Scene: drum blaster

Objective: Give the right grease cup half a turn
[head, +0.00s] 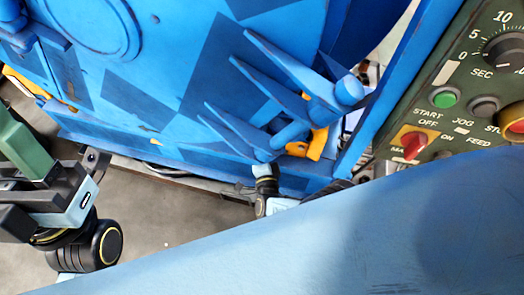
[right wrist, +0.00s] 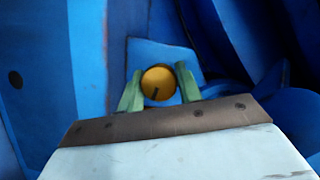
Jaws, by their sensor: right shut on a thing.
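The right grease cup (right wrist: 158,82) is a round yellow cap with a short dark line pointing down and slightly left on its face, in the middle of the right wrist view. It sits in front of a blue plate (right wrist: 150,52). The two green fingers of my right gripper (right wrist: 158,87) are on either side of the cup and shut on it. I cannot make out the cup or these fingers in the head view. My left gripper (head: 22,145) is at the left edge of the head view, over the floor; its green fingers are partly cut off, so its opening is unclear.
A blue machine with angled fins (head: 275,75) fills the upper middle of the head view. A green control panel (head: 450,125) with a red switch (head: 413,144) stands at the right. Blue walls crowd both sides of the cup. Grey floor (head: 165,215) shows at lower left.

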